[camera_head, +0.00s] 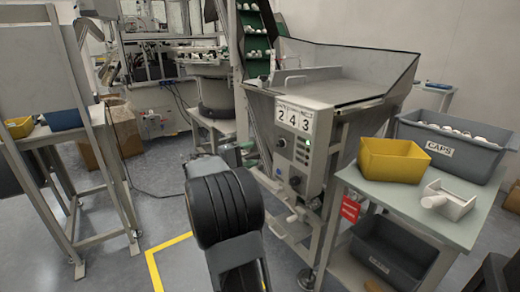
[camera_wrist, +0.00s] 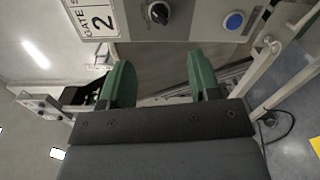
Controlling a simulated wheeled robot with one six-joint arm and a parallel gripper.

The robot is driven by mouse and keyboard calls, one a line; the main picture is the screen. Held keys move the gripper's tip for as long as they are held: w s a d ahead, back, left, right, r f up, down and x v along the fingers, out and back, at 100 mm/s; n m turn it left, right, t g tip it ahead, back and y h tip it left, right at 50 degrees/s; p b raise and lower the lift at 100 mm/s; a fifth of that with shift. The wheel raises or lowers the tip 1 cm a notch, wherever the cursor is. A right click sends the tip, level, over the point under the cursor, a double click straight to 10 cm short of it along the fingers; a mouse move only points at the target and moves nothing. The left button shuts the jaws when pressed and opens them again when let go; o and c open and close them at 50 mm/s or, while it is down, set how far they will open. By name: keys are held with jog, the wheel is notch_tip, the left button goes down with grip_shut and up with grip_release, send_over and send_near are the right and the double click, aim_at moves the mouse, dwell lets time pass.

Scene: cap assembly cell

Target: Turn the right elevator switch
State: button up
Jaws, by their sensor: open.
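The grey control panel (camera_head: 298,160) is on the front of the hopper machine, under a label reading 2, 4, 3. In the wrist view the panel appears turned sideways along the top, with a black knob (camera_wrist: 158,13) beside the "2" label and a blue button (camera_wrist: 234,20). I cannot tell which knob is the right elevator switch. My gripper (camera_wrist: 160,80) has two green fingers, apart and empty, short of the panel.
A side table (camera_head: 425,215) at right bears a yellow bin (camera_head: 393,160), a grey CAPS crate (camera_head: 447,154) and a white scoop-like tray (camera_head: 452,203). A red tag (camera_head: 350,208) hangs by its leg. A metal stand (camera_head: 75,190) is at left. Open floor lies between.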

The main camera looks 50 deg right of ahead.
jog(key=shift+v, duration=0.85)
jog(key=s+a+r+t+y+p, duration=0.3)
jog(key=a+r+y+p, duration=0.2)
jog(key=a+p, duration=0.6)
jog(key=s+a+r+n+t+y+p, duration=0.1)
jog(key=s+a+r+t+y+p, duration=0.2)
jog(key=a+r+y+p, duration=0.3)
jog(key=s+a+r+t+y+p, duration=0.3)
jog(key=a+r+y+p, duration=0.3)
jog(key=a+r+p, duration=0.4)
jog(key=a+p, duration=0.6)
jog(key=a, duration=0.4)
jog(key=shift+s+n+p, duration=0.2)
jog(key=shift+n+p, duration=0.2)
